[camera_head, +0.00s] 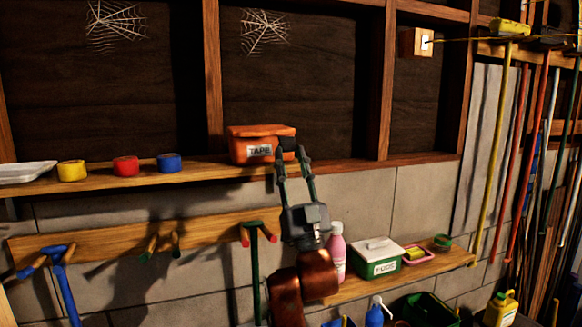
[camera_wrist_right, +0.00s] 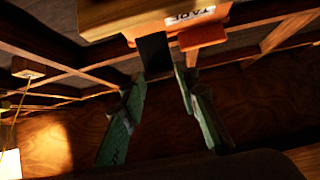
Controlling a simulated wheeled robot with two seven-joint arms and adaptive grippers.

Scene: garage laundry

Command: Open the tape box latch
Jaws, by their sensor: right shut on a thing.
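The orange tape box (camera_head: 240,148) stands on the upper wooden shelf with its lid down and a white TAPE label on its front. My right gripper (camera_head: 289,150) reaches up to the box's front right side, its fingertips at the box just right of the label. In the right wrist view the box (camera_wrist_right: 125,14) is above the fingers, and an orange tab, likely the latch (camera_wrist_right: 202,38), sticks out by the label. My right gripper (camera_wrist_right: 167,62) is shut on the latch, though its dark fingertip pads partly hide the contact. My left gripper is not in view.
Yellow (camera_head: 72,171), red (camera_head: 125,166) and blue (camera_head: 168,163) tape rolls and a white tray (camera_head: 28,172) stand on the shelf left of the box. A lower shelf holds a pink bottle (camera_head: 337,252) and a green box (camera_head: 375,262). The shelf right of the box is clear.

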